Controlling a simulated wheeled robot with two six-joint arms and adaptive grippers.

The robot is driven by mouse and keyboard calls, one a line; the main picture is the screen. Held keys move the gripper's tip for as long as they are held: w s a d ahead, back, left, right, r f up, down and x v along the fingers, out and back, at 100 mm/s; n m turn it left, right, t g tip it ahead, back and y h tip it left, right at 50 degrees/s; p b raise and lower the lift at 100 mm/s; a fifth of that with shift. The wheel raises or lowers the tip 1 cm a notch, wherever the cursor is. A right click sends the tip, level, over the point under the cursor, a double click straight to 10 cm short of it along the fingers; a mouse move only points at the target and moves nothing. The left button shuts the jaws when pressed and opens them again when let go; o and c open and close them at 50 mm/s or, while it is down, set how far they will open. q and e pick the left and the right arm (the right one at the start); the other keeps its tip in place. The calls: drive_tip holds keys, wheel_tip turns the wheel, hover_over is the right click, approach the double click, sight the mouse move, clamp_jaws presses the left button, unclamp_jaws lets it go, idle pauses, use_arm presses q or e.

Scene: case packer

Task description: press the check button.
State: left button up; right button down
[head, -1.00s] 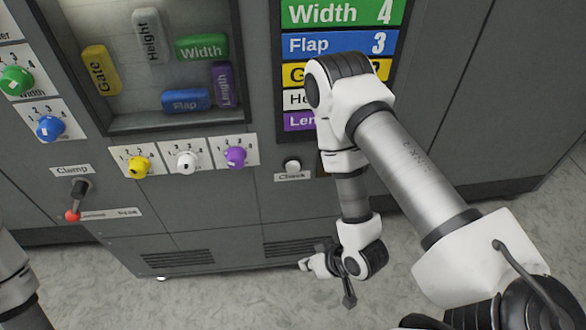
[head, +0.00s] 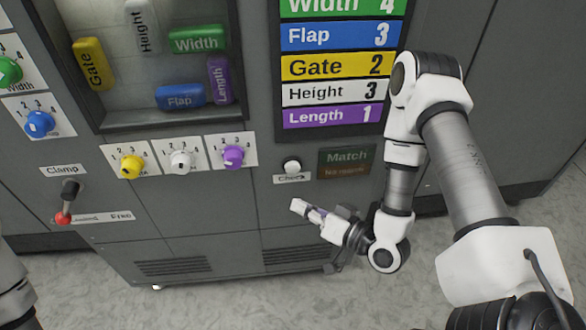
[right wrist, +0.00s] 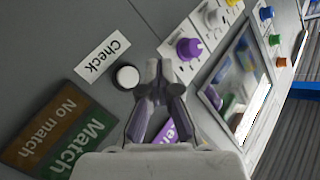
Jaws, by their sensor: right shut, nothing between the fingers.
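The check button (head: 291,166) is a round white cap on the grey panel, with a "Check" label (head: 292,179) just below it. In the right wrist view the button (right wrist: 127,77) shows beside my fingertips, close to them in the picture, and looks not pressed by them. My right gripper (head: 300,208) is shut and empty, in front of the panel and below the button in the head view. Its fingers (right wrist: 158,72) meet at the tips in the right wrist view. My left gripper is out of the picture; only part of the left arm shows at the lower left.
A Match/No match display (head: 346,162) is right of the button. Yellow (head: 131,167), white (head: 181,161) and purple (head: 233,156) knobs sit to its left. A red-tipped clamp lever (head: 65,208) is farther left. The colored value board (head: 335,65) is above.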

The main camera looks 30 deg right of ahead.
sight(287, 171)
drive_tip(key=w+d, duration=0.2)
drive_tip(key=w, duration=0.5)
drive_tip(key=shift+w+d+p, duration=0.15)
drive_tip(key=shift+d+p, duration=0.15)
drive_tip(key=shift+w, duration=0.15)
idle(0.9)
drive_tip(key=shift+w+d, duration=0.15)
drive_tip(key=shift+w, duration=0.1)
drive_tip(key=shift+w+d, duration=0.2)
drive_tip(key=shift+w, duration=0.25)
idle(0.7)
drive_tip(key=shift+s+a, duration=0.35)
drive_tip(key=shift+s, duration=0.5)
drive_tip(key=shift+s, duration=0.1)
drive_tip(key=shift+s+a+b, duration=0.1)
drive_tip(key=shift+s+a, duration=0.2)
drive_tip(key=shift+s, duration=0.45)
drive_tip(key=shift+s+a+b, duration=0.1)
drive_tip(key=shift+s+a, duration=0.15)
drive_tip(key=shift+s, duration=0.5)
drive_tip(key=shift+s+a+b, duration=0.1)
drive_tip(key=shift+s+a, duration=0.2)
drive_tip(key=shift+s, duration=0.45)
